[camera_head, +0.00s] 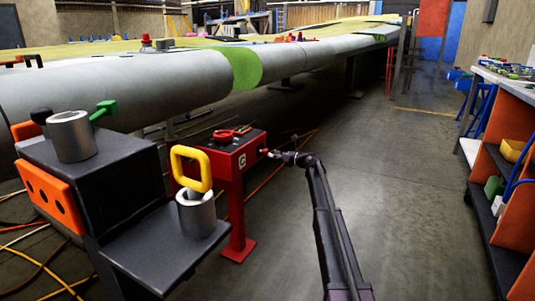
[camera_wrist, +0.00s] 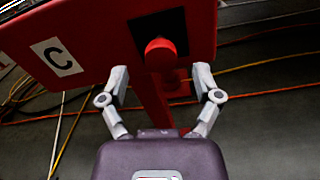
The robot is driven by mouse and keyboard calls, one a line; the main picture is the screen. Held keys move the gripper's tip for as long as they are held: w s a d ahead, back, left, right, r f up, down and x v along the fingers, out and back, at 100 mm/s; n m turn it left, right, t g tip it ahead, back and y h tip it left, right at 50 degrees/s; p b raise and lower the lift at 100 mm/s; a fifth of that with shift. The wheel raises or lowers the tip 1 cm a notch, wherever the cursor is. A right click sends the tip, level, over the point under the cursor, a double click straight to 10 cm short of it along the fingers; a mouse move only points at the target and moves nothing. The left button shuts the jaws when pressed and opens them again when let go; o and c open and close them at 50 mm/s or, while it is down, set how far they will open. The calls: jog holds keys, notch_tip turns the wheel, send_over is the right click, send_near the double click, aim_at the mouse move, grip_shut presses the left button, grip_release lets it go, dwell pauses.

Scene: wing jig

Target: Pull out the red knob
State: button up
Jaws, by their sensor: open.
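The red knob (camera_wrist: 160,52) is a round red button-like end on a black square plate, on the side of a red box (camera_wrist: 85,25) marked C. In the head view the red box (camera_head: 240,158) stands on a red post, and the small knob (camera_head: 264,151) is on its right face. My gripper (camera_wrist: 161,78) is open and empty, facing the knob. Its two fingers are spread to either side, with the knob just beyond the tips in the wrist view. In the head view my gripper (camera_head: 279,155) is close beside the knob; the exact gap cannot be told.
A black stand with an orange panel (camera_head: 50,192) and a yellow-handled cylinder (camera_head: 196,215) stand at left. A long wing (camera_head: 130,90) runs behind. Orange shelves (camera_head: 510,180) line the right. Cables (camera_wrist: 270,88) lie on the floor. The middle aisle is clear.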

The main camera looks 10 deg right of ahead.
aim_at(267, 152)
jog(key=shift+x, duration=1.8)
